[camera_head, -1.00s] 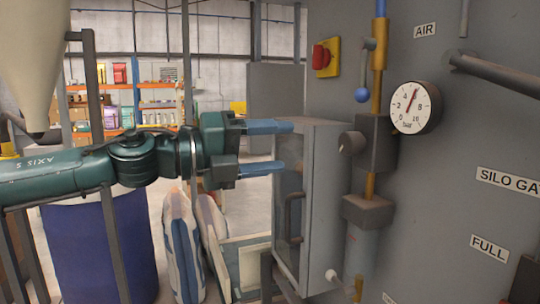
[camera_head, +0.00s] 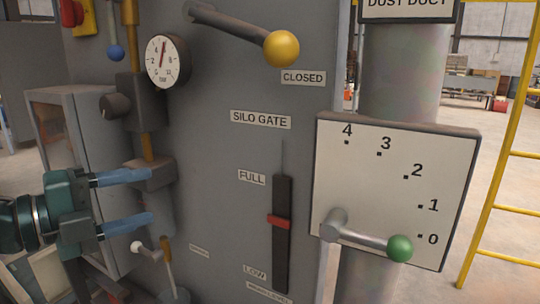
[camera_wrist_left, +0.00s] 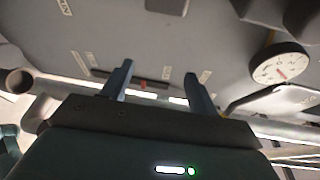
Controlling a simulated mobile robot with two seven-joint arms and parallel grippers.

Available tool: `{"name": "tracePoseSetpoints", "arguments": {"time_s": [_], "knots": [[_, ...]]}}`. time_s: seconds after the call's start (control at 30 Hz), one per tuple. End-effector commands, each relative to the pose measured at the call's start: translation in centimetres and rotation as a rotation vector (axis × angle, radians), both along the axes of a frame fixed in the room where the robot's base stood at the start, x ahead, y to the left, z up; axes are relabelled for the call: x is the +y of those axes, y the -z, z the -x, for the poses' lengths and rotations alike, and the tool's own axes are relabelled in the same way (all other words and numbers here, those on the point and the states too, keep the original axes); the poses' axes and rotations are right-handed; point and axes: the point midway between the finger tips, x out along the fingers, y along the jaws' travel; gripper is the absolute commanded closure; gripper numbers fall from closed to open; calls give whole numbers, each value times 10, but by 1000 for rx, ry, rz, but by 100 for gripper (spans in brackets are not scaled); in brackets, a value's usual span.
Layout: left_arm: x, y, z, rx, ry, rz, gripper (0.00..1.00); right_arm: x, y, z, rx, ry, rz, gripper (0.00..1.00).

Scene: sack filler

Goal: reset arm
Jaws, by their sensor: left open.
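My left gripper (camera_head: 150,197) comes in from the left in the head view. Its two blue fingers are apart with nothing held between them. They overlap the lower part of the brown air pipe unit (camera_head: 152,174) in the picture; I cannot tell how far in front they are. In the left wrist view the gripper (camera_wrist_left: 158,69) shows open and empty, facing the grey panel (camera_wrist_left: 165,30). My right gripper is in neither view.
A grey cabinet (camera_head: 85,125) stands left. A yellow ladder (camera_head: 505,155) stands right.

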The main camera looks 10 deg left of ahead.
Motion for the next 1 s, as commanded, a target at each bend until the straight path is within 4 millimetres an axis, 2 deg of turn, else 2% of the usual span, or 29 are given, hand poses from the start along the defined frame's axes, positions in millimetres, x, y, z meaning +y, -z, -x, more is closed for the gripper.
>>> {"name": "tracePoseSetpoints", "arguments": {"time_s": [0.03, 0.2, 0.4, 0.53, 0.7, 1.0], "knots": [[-22, 25, -2, 66, 43, 79, 40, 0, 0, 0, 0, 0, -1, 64], [-75, 90, 3, 262, 98, 342, 40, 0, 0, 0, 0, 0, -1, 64], [-114, 154, 23, 499, 43, 685, 40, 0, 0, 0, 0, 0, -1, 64], [-125, 195, 39, 651, -68, 909, 40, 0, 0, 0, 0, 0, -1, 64], [-125, 243, 64, 814, -260, 1145, 40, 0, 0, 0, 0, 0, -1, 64], [-112, 303, 106, 978, -557, 1381, 40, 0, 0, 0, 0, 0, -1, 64]]}}
